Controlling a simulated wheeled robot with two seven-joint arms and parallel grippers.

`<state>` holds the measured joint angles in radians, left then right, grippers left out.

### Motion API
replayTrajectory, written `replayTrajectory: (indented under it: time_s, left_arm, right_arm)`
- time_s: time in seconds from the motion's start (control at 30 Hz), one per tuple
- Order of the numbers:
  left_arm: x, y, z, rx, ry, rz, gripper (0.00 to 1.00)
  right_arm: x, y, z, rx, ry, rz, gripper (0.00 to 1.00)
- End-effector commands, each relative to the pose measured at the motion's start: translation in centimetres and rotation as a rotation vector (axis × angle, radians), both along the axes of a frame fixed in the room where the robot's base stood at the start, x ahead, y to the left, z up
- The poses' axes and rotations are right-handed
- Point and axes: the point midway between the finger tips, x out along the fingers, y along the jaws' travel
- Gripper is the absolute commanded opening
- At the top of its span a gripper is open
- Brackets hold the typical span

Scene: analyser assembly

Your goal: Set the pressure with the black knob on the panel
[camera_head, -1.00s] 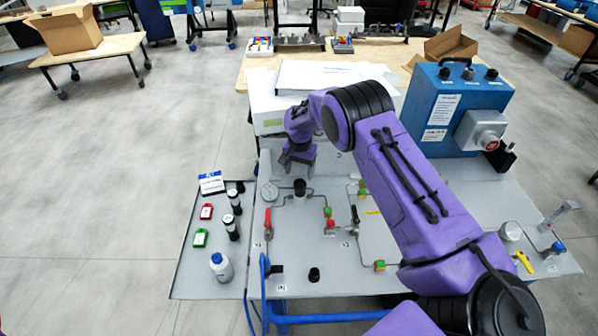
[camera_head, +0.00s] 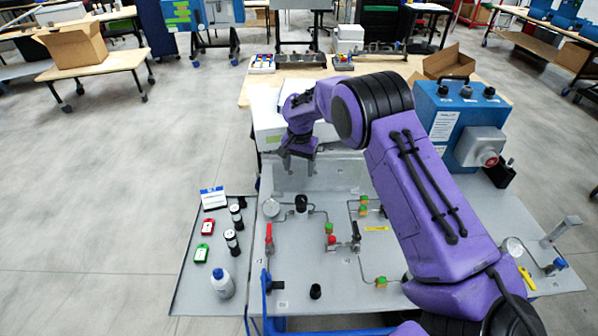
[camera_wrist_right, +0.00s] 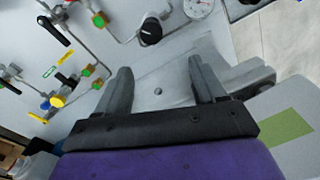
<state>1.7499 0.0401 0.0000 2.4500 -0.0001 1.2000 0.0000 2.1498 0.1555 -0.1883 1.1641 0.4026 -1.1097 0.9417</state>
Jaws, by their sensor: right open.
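The black knob (camera_head: 301,203) stands upright on the grey panel (camera_head: 330,272), near a round pressure gauge (camera_head: 271,208). It also shows beyond my fingertips in the right wrist view (camera_wrist_right: 150,31), with the gauge (camera_wrist_right: 199,8) to its right. My right gripper (camera_head: 299,168) is above the back part of the panel, behind the knob and apart from it. In the right wrist view the gripper (camera_wrist_right: 160,66) is open, its fingers wide apart with only bare panel between them. My left gripper is in no view.
Red-handled (camera_head: 269,238) and black-handled (camera_head: 356,236) valves and thin pipes stand around the knob. Another black knob (camera_head: 315,291) is at the panel's front. A side tray (camera_head: 188,285) holds a bottle (camera_head: 222,283) and tags. A blue box (camera_head: 440,110) stands at the back right.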

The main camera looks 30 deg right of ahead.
Motion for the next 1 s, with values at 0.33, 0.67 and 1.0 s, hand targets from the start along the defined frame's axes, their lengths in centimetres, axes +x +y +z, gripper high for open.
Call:
replayTrajectory:
  time_s: [0.33, 0.67, 1.0]
  left_arm:
    - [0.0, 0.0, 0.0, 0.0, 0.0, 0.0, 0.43]
    - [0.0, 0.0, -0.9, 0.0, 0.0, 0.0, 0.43]
    - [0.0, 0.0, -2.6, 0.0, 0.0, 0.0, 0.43]
  right_arm:
    - [0.0, 0.0, 0.6, 0.0, 0.0, 0.0, 0.69]
    - [0.0, 0.0, 2.2, -0.001, -0.004, 0.001, 0.69]
    - [-0.3, 0.0, 9.7, 0.0, -0.003, 0.001, 0.69]
